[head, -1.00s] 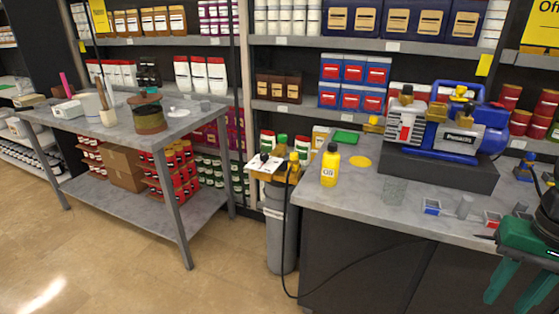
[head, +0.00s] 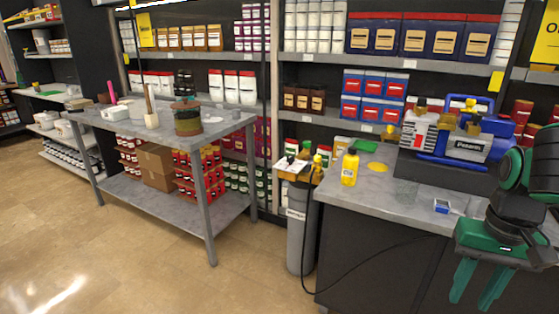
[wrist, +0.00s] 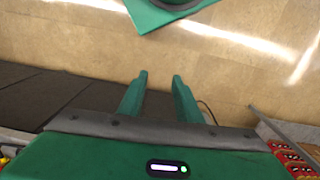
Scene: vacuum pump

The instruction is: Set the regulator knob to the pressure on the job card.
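My gripper (head: 471,300) hangs at the lower right of the head view, in front of the dark cabinet. Its two green fingers are apart and empty; the wrist view shows the same gap between the fingertips (wrist: 160,78) over bare floor. A blue vacuum pump (head: 464,143) with a silver motor stands on a dark plinth on the workbench (head: 375,198). A grey cylinder (head: 297,235) with brown, black and yellow fittings (head: 305,171) stands at the bench's left end. A small white card-like patch (head: 291,168) lies by its top. I cannot make out the regulator knob or any pressure figure.
A yellow bottle (head: 349,168), a clear glass (head: 406,192) and a small blue box (head: 442,206) stand on the bench. A black hose (head: 307,265) loops down to the floor. A grey side table (head: 150,133) stands left, with open floor (head: 110,265) before it.

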